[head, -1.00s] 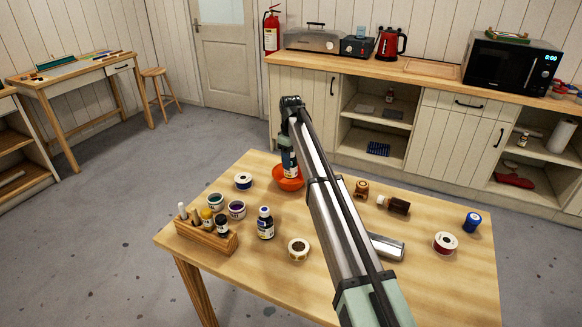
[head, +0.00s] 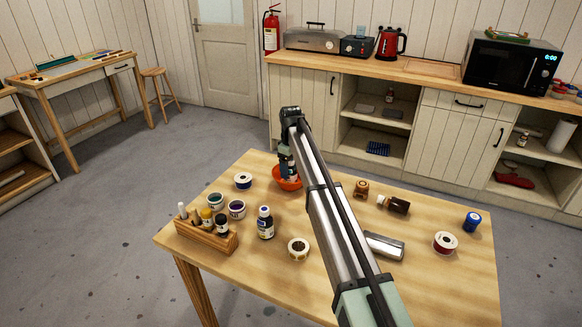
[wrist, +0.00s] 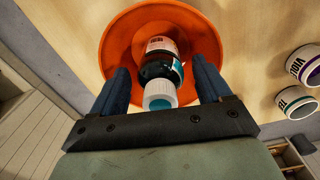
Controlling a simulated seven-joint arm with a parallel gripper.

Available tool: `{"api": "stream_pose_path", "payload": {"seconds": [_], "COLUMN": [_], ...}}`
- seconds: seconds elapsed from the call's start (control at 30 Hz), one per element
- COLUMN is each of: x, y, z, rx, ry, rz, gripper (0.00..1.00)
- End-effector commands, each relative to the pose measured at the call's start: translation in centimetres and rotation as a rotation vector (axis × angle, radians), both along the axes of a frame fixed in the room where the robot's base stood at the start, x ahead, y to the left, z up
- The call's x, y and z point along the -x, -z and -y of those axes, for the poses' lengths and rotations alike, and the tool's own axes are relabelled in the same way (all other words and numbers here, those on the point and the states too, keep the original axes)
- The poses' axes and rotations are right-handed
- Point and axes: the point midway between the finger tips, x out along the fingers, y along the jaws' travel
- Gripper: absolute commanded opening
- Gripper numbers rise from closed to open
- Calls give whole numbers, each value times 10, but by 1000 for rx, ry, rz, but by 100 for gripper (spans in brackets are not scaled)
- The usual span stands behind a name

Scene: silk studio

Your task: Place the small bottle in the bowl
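The orange bowl (head: 290,184) stands near the table's far edge in the head view. It also shows in the wrist view (wrist: 115,50). A small dark bottle (wrist: 158,66) with a white label, a teal band and a pale cap is inside the bowl's outline, its cap toward the wrist camera. I cannot tell whether it stands straight or leans. My gripper (wrist: 161,85) is over the bowl, with one blue finger on each side of the bottle. Orange shows between each finger and the bottle, so the fingers look open. In the head view my arm partly hides the bottle.
A wooden rack (head: 206,238) of small bottles, a dark bottle (head: 265,223) and paint pots (head: 237,209) stand left of my arm. A lying brown bottle (head: 393,204), a metal tin (head: 384,246), a blue pot (head: 472,221) and a tape roll (head: 445,242) lie right. The table's front right is clear.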

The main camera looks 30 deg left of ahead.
Motion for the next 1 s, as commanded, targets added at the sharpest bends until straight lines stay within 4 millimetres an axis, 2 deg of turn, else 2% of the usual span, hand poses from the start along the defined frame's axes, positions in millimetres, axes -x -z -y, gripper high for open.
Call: {"api": "stream_pose_path", "payload": {"seconds": [0.23, 0.37, 0.47, 0.8, 1.0], "x": [0, 0, 0, -1, 0], "y": [-1, -8, -21, -84, -110], "z": [0, 0, 0, -1, 0], "rx": [0, 0, -1, -1, 0], "ry": [0, 0, 0, 0, 0], "rz": [0, 0, 1, 1, 0], "gripper": [78, 78, 78, 78, 78]}}
